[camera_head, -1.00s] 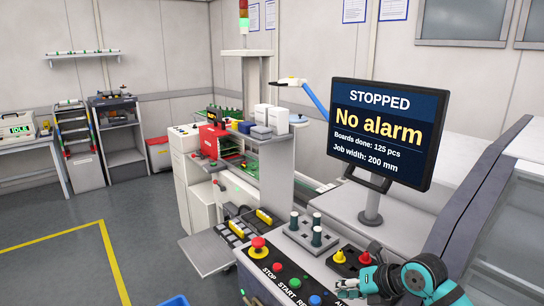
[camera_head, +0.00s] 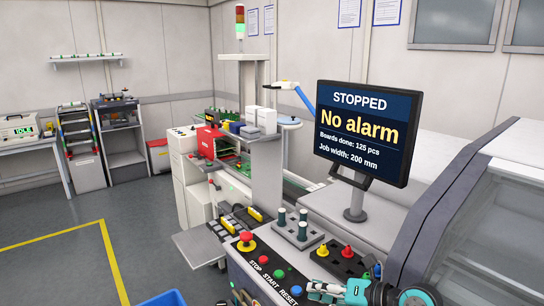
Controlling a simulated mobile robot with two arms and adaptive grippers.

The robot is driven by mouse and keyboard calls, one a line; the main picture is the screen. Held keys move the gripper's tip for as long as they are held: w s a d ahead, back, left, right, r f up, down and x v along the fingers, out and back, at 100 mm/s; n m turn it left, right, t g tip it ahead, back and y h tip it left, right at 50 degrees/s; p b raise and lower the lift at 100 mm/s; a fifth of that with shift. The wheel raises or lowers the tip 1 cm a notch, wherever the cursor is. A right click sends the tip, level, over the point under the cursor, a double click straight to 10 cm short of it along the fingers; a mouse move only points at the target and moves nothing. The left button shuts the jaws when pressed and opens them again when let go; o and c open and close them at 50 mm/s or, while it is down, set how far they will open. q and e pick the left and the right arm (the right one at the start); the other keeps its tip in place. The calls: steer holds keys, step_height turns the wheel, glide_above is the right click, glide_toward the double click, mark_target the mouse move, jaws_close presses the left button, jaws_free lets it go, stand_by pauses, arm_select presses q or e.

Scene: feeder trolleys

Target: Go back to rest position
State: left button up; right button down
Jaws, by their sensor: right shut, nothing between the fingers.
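My right gripper (camera_head: 326,291) is at the bottom right, low over the front end of the control panel (camera_head: 252,284). It is shut and holds nothing. Its teal arm link continues to the right and is cut off by the bottom edge. The fingertips lie close to the blue RESET button (camera_head: 296,291); I cannot tell whether they touch the panel. The green START button (camera_head: 279,275), the red STOP button (camera_head: 263,260) and the red emergency knob (camera_head: 245,239) are uncovered. The monitor (camera_head: 364,130) reads STOPPED and No alarm. My left gripper is not in view.
Dark green-topped cylinders (camera_head: 292,226) and a dark block with yellow and red knobs (camera_head: 338,258) stand behind the buttons. A grey machine cover (camera_head: 440,220) rises at right. A blue bin (camera_head: 165,299) is at the bottom edge. Grey floor (camera_head: 60,266) with yellow lines is clear at left.

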steer(key=s+d+r+m+t, duration=0.2)
steer(key=s+r+m+t, duration=0.2)
steer(key=r+m+t, duration=0.8)
steer(key=s+d+f+m+g+h, duration=0.2)
steer(key=s+d+f+m+h, duration=0.2)
steer(key=d+f+m+h, duration=1.05)
steer(key=s+a+f+m+g, duration=0.1)
steer(key=s+f+m+g, duration=0.65)
steer(key=s+f, duration=0.2)
steer(key=s+a+f+g+y, duration=0.2)
steer(key=s+a+f+g, duration=0.15)
steer(key=s, duration=0.35)
steer(key=s+a+f+g+y, duration=0.2)
steer(key=s+f+g, duration=0.15)
steer(key=s, duration=0.35)
step_height(320, 180, down, 25)
steer(key=s+g, duration=0.1)
steer(key=s+d+f, duration=0.1)
steer(key=s+f, duration=0.7)
steer(key=s+d+f+n+g, duration=0.1)
steer(key=s+d+f, duration=0.1)
steer(key=s+f, duration=0.6)
steer(key=shift+s+d+f, duration=0.15)
steer(key=shift+s+d, duration=0.1)
steer(key=shift+s, duration=0.3)
